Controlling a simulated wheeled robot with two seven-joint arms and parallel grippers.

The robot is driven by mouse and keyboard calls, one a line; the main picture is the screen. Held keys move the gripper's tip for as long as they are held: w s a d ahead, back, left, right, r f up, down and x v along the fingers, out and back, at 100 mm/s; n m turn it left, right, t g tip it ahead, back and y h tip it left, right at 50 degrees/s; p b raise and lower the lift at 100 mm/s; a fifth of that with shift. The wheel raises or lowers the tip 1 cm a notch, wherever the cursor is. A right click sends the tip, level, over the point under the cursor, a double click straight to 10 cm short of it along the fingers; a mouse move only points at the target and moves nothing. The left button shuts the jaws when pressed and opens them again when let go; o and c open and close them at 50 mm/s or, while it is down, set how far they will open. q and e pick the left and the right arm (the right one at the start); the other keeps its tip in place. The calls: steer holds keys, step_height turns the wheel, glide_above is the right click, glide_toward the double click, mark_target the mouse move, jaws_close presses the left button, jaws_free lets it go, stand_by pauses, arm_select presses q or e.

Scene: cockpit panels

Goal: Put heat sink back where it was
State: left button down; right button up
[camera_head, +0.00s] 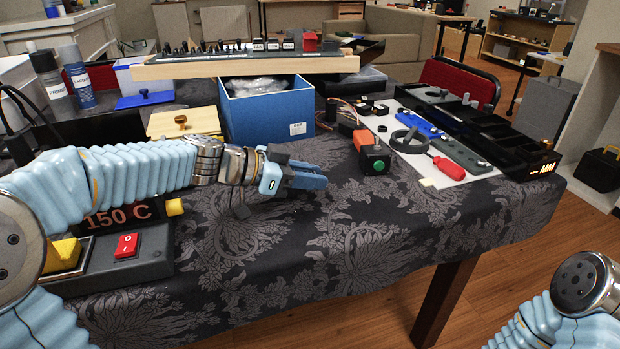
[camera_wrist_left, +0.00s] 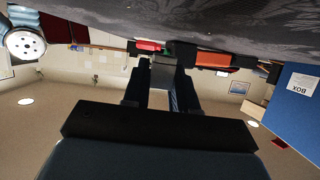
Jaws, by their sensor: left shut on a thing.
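My left gripper (camera_head: 306,178) reaches in from the left above the patterned cloth, in front of the blue box (camera_head: 268,112) and left of the black button box (camera_head: 376,160). In the left wrist view, which is upside down, its fingers (camera_wrist_left: 160,88) are closed around a small dark grey block (camera_wrist_left: 166,72), which looks like the heat sink. In the head view the held thing is mostly hidden by the fingers, and its fins cannot be made out. My right gripper is out of view; only part of my right arm shows at the bottom right.
A white mat (camera_head: 452,174) carries a blue bar (camera_head: 418,124), a grey bar (camera_head: 466,150) and a red screwdriver (camera_head: 448,168). A black tray (camera_head: 500,135) lies behind it. A heater box with a red switch (camera_head: 126,245) stands left. The cloth's front middle is clear.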

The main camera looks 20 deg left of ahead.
arm_select(q)
steer(key=c, duration=0.9)
jaws_free()
steer(key=shift+s+f, duration=0.1)
steer(key=shift+f, duration=0.75)
steer(key=shift+r, duration=0.1)
steer(key=shift+r+p, duration=0.55)
steer(key=shift+p, duration=0.45)
steer(key=shift+a+r+p, duration=0.15)
steer(key=shift+r+p, duration=0.05)
steer(key=shift+p, duration=0.15)
steer(key=b+v, duration=0.1)
steer(key=v, duration=0.5)
steer(key=shift+a+r, duration=0.1)
steer(key=shift+s+a+r, duration=0.2)
steer(key=shift+a+r, duration=0.1)
